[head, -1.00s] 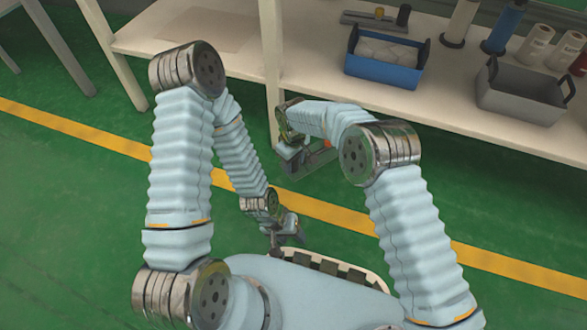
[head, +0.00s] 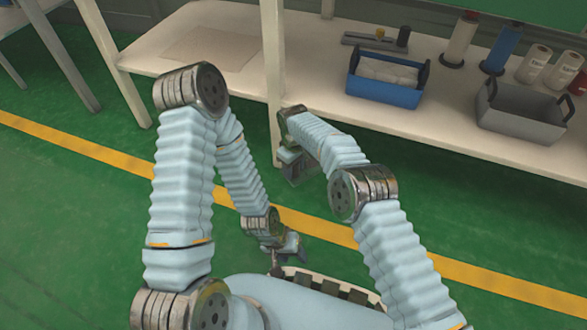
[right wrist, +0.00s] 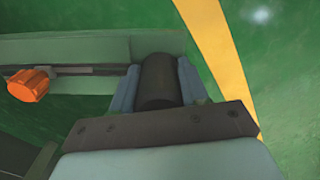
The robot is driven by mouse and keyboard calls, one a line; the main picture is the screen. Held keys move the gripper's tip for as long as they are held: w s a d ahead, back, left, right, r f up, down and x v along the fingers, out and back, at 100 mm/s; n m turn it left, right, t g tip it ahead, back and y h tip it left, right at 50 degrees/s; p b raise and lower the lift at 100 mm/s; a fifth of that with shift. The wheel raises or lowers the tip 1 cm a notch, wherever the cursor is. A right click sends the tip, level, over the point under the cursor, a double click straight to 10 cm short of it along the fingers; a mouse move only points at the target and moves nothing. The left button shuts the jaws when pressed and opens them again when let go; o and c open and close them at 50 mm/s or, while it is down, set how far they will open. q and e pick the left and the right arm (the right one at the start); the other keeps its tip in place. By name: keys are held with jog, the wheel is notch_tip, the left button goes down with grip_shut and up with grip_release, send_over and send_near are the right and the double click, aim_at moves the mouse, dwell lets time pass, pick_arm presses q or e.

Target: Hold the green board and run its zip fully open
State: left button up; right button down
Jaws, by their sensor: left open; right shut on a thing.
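The green board (right wrist: 70,48) lies across the upper left of the right wrist view, with a dark zip line along it. An orange zip pull (right wrist: 33,85) sits on a metal slider near the left edge. My right gripper (right wrist: 157,90) is shut on a dark block (right wrist: 157,78) at the board's right end. In the head view my right gripper (head: 298,170) is in front of the table leg, and its wrist hides most of the board. My left gripper (head: 293,250) is open and empty, lower down and apart from the board.
A long pale table (head: 440,118) stands ahead, with its leg (head: 272,60) close behind my right gripper. On it are a blue bin (head: 384,92), a grey bin (head: 520,120) and several spools. The green floor (head: 110,215) with a yellow line (head: 90,150) is clear.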

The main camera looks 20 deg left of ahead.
dwell(0.3)
jog(key=shift+c, duration=2.4)
grip_release()
notch_tip(320, 180, up, 12)
